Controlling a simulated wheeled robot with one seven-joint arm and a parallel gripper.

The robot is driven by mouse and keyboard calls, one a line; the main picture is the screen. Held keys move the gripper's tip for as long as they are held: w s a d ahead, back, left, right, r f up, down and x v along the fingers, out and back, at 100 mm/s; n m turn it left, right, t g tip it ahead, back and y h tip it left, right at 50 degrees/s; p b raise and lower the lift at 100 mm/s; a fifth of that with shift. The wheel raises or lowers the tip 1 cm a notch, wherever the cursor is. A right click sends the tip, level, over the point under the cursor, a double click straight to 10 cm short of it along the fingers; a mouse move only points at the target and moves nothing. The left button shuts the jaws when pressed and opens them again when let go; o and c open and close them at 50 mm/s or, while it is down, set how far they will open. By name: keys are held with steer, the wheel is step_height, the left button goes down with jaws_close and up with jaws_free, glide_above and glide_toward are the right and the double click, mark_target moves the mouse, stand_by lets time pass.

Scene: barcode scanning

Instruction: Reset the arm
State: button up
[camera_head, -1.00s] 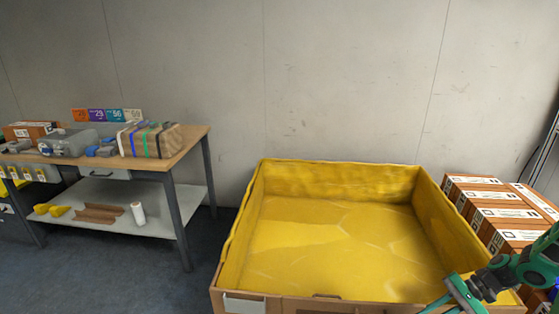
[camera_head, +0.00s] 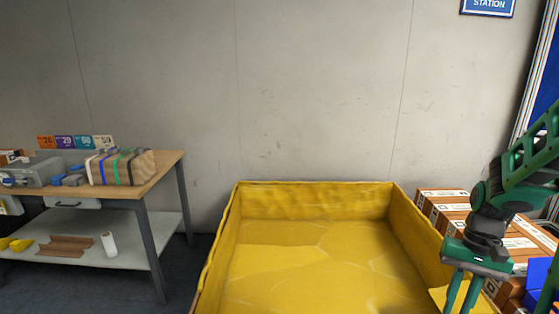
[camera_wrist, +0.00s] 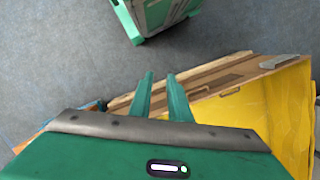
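My arm is green and black and shows at the right of the head view. My gripper (camera_head: 460,298) points downward at the near right corner of the yellow-lined bin (camera_head: 412,222). Its two green fingers are apart with nothing between them. The wrist view also shows the gripper (camera_wrist: 160,80) open and empty, with the bin's wooden edge (camera_wrist: 200,79) and yellow lining beyond the fingers. The bin looks empty where its floor shows; its near part is cut off in the head view.
Stacked brown boxes (camera_head: 443,196) with white labels stand right of the bin, close to my arm. A workbench (camera_head: 168,170) with a strapped parcel (camera_head: 120,167) stands at left. A blue station sign (camera_head: 487,7) hangs on the wall. Grey floor is clear between bench and bin.

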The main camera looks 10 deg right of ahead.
steer(key=s+a+r+t+h, duration=0.1)
steer(key=s+a+r+t, duration=0.1)
steer(key=s+r, duration=0.6)
steer(key=s+a, duration=0.1)
steer(key=s, duration=0.2)
steer(key=shift+a+n+h, duration=0.3)
steer(key=shift+a, duration=0.1)
steer(key=shift+s+r, duration=0.1)
